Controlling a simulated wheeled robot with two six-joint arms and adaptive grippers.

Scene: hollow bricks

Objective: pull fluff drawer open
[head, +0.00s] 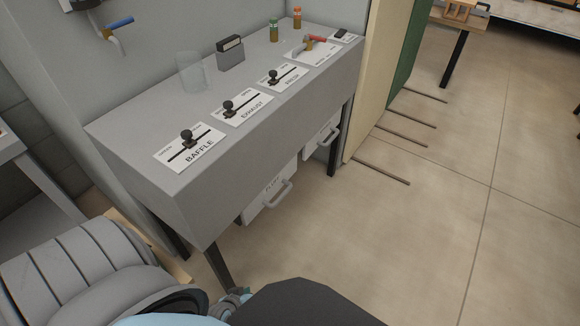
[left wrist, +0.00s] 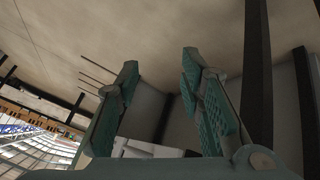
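The fluff drawer (head: 262,196) is a light grey box under the grey console, with "FLUFF" lettered on its front. Its bar handle (head: 281,194) sticks out towards the open floor. The drawer looks shut or nearly so; I cannot tell exactly. My left gripper (left wrist: 158,72) is open in the left wrist view, its two teal fingers wide apart with nothing held. Pale grey surfaces show beyond and between the fingers; I cannot tell which is the drawer. My right gripper is not in view.
The console (head: 140,160) carries sliders labelled baffle, exhaust and others, and a clear jug (head: 190,73). A second drawer (head: 318,140) hangs farther back. Dark console legs stand near the fluff drawer. A ribbed grey drum (head: 75,265) is at lower left. Floor on the right is clear.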

